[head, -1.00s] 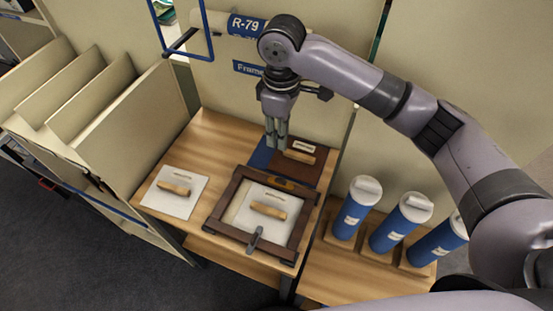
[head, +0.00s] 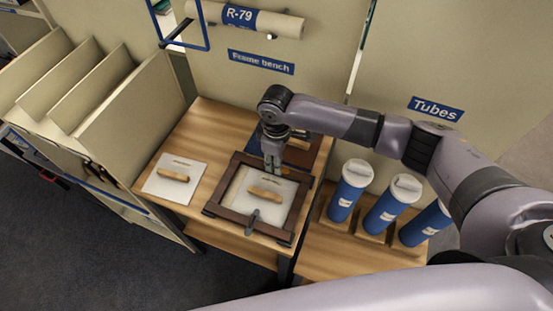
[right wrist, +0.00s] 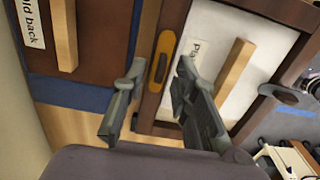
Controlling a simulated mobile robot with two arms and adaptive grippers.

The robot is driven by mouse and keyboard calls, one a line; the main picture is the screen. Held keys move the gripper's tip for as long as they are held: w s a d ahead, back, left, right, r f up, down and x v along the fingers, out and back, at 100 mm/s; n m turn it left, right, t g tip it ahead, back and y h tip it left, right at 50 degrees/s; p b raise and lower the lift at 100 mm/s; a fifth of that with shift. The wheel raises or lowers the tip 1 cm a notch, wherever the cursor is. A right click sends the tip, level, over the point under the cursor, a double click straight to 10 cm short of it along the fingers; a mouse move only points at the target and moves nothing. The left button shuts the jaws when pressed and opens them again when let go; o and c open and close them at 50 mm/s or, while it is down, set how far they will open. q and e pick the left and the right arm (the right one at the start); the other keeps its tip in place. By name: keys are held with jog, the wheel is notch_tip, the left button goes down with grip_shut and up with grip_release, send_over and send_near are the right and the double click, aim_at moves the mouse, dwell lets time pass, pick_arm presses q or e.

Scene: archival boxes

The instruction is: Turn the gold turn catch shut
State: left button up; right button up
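The gold turn catch (right wrist: 161,62) lies lengthwise along the bar of the dark wooden frame (right wrist: 174,22). In the head view only a bit of the catch (head: 285,171) shows beside my fingers. The frame (head: 232,174) lies flat on the bench with a white panel (head: 236,201) with a wooden handle inside it. My right gripper (head: 273,169) points down at the frame's far bar. In the right wrist view its open fingers (right wrist: 161,66) stand on either side of the gold catch, with gaps; contact is not visible. My left gripper is not in view.
A grey catch (head: 253,219) crosses the frame's near bar. A white board with a handle (head: 160,186) lies left. A brown board labelled "old back" (right wrist: 95,40) lies on a blue mat behind the frame. Several blue tubes (head: 345,193) stand right. Dividers (head: 120,110) stand left.

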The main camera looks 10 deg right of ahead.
jog(key=shift+f, duration=0.25)
jog(key=shift+c, duration=0.6)
grip_shut()
